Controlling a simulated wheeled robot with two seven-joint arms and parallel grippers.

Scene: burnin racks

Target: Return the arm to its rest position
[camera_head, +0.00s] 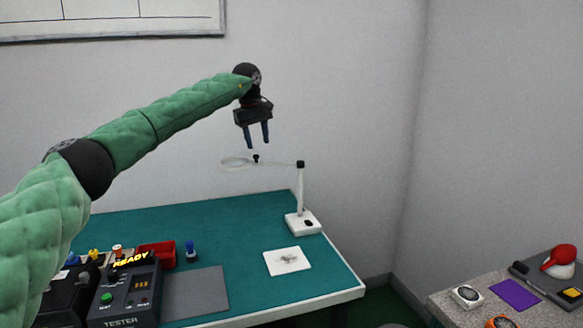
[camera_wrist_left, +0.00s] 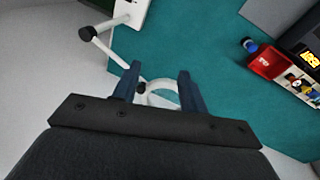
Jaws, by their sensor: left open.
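My left arm, in a green quilted sleeve, reaches in from the left in the head view. It is stretched out above the green table (camera_head: 140,222). My left gripper (camera_head: 258,147) points down with its two blue fingers apart and nothing between them. It hangs in the air above the magnifier lamp (camera_head: 302,195) and its ring. In the left wrist view the left gripper's fingers (camera_wrist_left: 160,88) also stand apart, with the lamp's white ring (camera_wrist_left: 162,92) seen beyond them. My right gripper is in neither view.
A tester box (camera_head: 125,292) reading READY stands at the front left of the table. Near it are a red bin (camera_head: 156,255), a grey mat (camera_head: 195,293) and a white square pad (camera_head: 287,261). A second table (camera_head: 455,310) at the right holds a purple pad (camera_head: 515,294).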

